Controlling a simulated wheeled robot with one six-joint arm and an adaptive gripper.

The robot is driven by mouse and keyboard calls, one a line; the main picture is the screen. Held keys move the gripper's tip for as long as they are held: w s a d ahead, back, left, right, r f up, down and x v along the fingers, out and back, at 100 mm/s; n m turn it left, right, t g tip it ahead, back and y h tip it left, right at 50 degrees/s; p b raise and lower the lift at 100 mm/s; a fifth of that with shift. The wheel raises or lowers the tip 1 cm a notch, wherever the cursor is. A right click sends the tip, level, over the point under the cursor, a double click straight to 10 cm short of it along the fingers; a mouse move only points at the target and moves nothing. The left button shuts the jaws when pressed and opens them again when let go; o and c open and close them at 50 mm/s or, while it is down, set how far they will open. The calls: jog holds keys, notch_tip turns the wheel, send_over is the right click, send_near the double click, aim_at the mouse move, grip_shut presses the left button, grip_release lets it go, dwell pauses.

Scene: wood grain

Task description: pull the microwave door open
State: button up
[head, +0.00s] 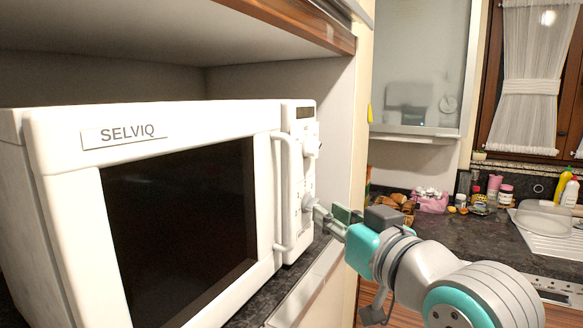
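The white microwave (20,185) stands in a shelf niche on the left. Its door (68,190), with a dark window and a "SELVIQ" label, looks shut against the body. The vertical white handle (288,185) runs down the door's right edge, beside the control panel (298,150). My gripper (316,212) reaches in from the right, with its tips near the panel's lower knob and to the right of the handle. It is not around the handle. The fingers are seen side-on and partly overlap, so their opening is unclear, as is any contact with the panel.
A cabinet side wall (338,135) rises just right of the microwave, close to my arm. A wooden-edged shelf (300,22) is above. A dark counter (480,228) with bottles, jars and a sink lies behind at right. Space in front of the door looks free.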

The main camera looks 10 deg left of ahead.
jog(key=n, duration=0.1)
send_near(293, 165)
jog(key=shift+y, duration=0.3)
jog(key=x, duration=1)
jog(key=shift+w+a+f, duration=0.1)
jog(key=shift+w+f, duration=0.05)
jog(key=shift+w, duration=0.25)
grip_shut()
